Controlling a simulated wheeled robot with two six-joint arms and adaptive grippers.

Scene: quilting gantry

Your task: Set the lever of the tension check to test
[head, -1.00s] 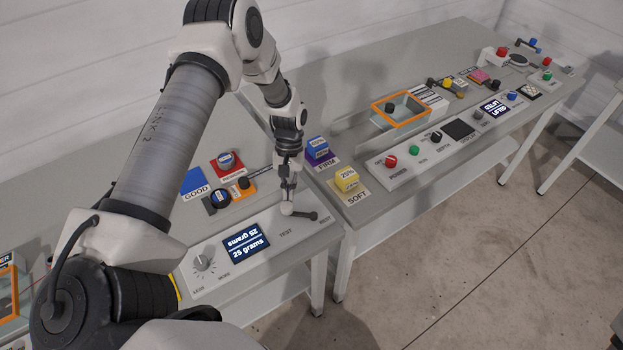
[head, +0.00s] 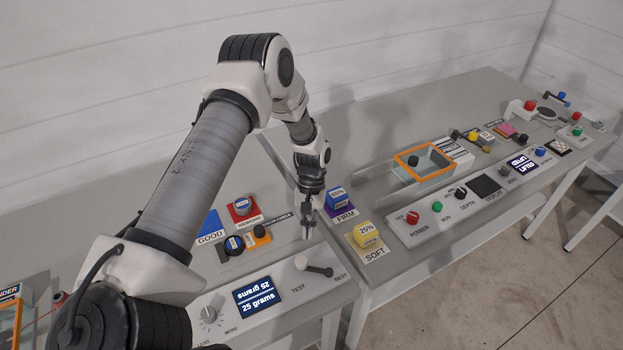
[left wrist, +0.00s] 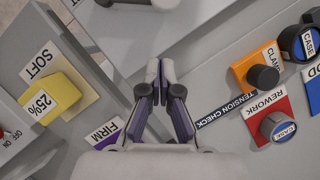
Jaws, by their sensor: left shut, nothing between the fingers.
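The tension check lever (head: 317,268) is on the front panel at the right of the 25 grams display (head: 259,297). It has a white round pivot and a dark knob, and its knob end points right, toward the REST label (head: 341,277). The TEST label (head: 298,288) is left of it. My left gripper (head: 306,234) is behind the lever, pointing down, apart from it. In the left wrist view its fingers (left wrist: 160,68) are together and empty, and the lever (left wrist: 135,3) shows only partly at the top edge. My right gripper is in neither view.
Behind the panel are a red REWORK pad (head: 241,210), a blue GOOD pad (head: 209,225) and an orange clamp base (head: 259,236). Right of the gripper are a yellow 25% block (head: 367,236) and a blue 50% block (head: 339,199). The bench front edge lies just beyond the panel.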

